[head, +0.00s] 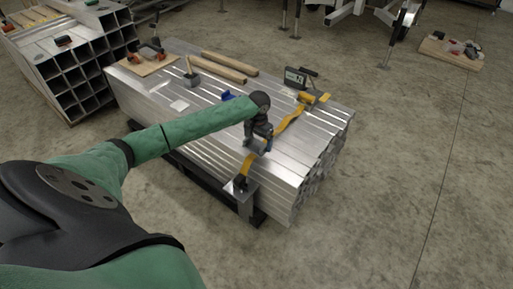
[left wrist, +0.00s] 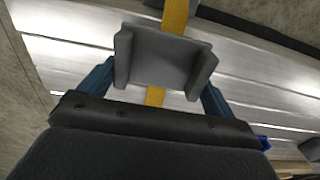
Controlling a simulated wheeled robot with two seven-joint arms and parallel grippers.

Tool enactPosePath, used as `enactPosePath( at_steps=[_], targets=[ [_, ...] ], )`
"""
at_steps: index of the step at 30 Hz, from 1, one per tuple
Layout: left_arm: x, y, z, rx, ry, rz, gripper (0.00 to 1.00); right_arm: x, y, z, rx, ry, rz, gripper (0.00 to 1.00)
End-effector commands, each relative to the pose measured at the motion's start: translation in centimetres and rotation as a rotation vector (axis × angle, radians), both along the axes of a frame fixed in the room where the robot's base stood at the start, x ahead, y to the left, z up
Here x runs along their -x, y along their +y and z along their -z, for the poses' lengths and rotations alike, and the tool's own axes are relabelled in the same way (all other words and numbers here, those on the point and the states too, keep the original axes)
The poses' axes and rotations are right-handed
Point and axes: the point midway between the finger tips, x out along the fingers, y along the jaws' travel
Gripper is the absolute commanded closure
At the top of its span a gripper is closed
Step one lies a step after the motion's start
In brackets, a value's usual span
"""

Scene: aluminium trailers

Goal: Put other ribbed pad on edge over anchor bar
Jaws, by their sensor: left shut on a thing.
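My left gripper (head: 262,142) is over the near right part of the aluminium tube stack (head: 210,125). It is shut on a grey pad (left wrist: 165,58) with raised sides, held between its blue fingers. The pad also shows under the gripper in the head view (head: 254,147). The yellow strap (left wrist: 176,15) passes behind the pad in the left wrist view; whether they touch I cannot tell. The strap (head: 290,122) crosses the stack and runs down to a grey metal piece (head: 240,189) at the near edge. I cannot make out the anchor bar for certain. My right gripper is out of view.
On the stack lie wooden bars (head: 230,62), a mallet (head: 192,75), a blue item (head: 228,95) and a dark boxed device (head: 295,77). A rack of square tubes (head: 75,75) stands at the left.

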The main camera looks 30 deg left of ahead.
Motion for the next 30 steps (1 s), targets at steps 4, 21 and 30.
enactPosePath(
  at_steps=[4, 21, 30],
  targets=[
    [0.0, 0.8, 0.5, -0.001, 0.0, 0.0, 0.33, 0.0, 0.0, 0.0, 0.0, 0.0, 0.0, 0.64],
    [0.0, 0.8, 4.5, -0.001, 0.0, 0.0, 0.33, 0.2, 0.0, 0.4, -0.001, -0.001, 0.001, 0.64],
    [0.0, 0.8, 4.6, -0.001, 0.0, 0.0, 0.33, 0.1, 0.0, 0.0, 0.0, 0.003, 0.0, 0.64]
  ],
)
